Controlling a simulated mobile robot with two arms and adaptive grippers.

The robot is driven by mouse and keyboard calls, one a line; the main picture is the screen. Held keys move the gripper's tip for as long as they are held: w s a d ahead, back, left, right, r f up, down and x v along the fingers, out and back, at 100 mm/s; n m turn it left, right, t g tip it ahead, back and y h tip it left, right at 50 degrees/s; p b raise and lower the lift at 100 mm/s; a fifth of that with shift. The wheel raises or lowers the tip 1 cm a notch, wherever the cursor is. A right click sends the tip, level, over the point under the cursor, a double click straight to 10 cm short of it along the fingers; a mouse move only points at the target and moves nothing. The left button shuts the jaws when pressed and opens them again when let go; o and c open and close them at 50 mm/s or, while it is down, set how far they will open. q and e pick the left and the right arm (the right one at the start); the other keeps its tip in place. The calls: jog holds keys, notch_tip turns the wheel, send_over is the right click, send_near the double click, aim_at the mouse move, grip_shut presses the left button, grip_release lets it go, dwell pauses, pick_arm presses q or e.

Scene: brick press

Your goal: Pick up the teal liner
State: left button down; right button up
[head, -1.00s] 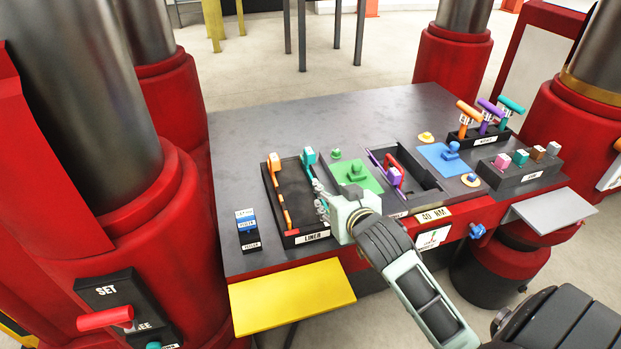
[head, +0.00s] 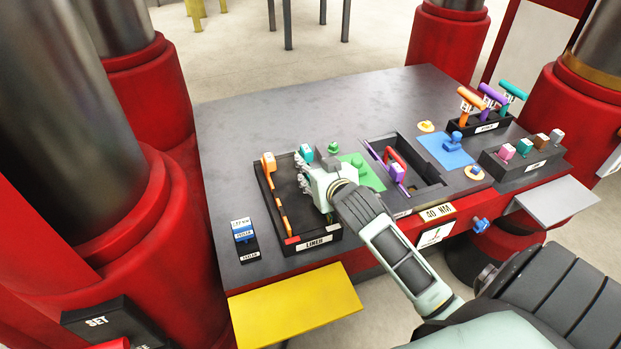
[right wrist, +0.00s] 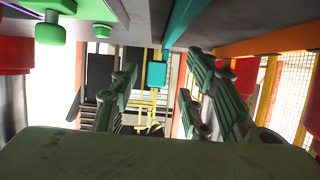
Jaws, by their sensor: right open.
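The teal liner's block end (head: 306,152) shows at the back right of the black LINER tray (head: 265,208); my right gripper hides the rest of it in the head view. My right gripper (head: 303,176) is over the right part of this tray, beside the liner's block. In the right wrist view the liner's long teal bar (right wrist: 184,26) and its teal block (right wrist: 157,74) show, the block between the spread fingers of the open right gripper (right wrist: 160,88). I cannot tell whether a finger touches it. My left gripper is out of view.
An orange liner (head: 280,205) lies along the tray's left side. A green plate (head: 372,180) with a knob and a recess with a red and purple part (head: 396,162) are to the right. A blue-topped block (head: 243,236) stands left. The table's back (head: 290,105) is clear.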

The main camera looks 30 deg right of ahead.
aim_at(309, 161)
jog(key=p+x, duration=0.1)
jog(key=x, duration=0.1)
jog(key=shift+w+d, duration=0.25)
jog(key=shift+w, duration=0.1)
jog(key=shift+x, duration=0.9)
jog(key=shift+s+f, duration=0.1)
jog(key=shift+f, duration=0.1)
jog(key=c, duration=0.7)
grip_shut()
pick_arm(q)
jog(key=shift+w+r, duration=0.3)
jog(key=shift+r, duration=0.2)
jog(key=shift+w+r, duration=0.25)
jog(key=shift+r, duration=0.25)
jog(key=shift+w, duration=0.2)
pick_arm(e)
jog(key=shift+r, duration=0.25)
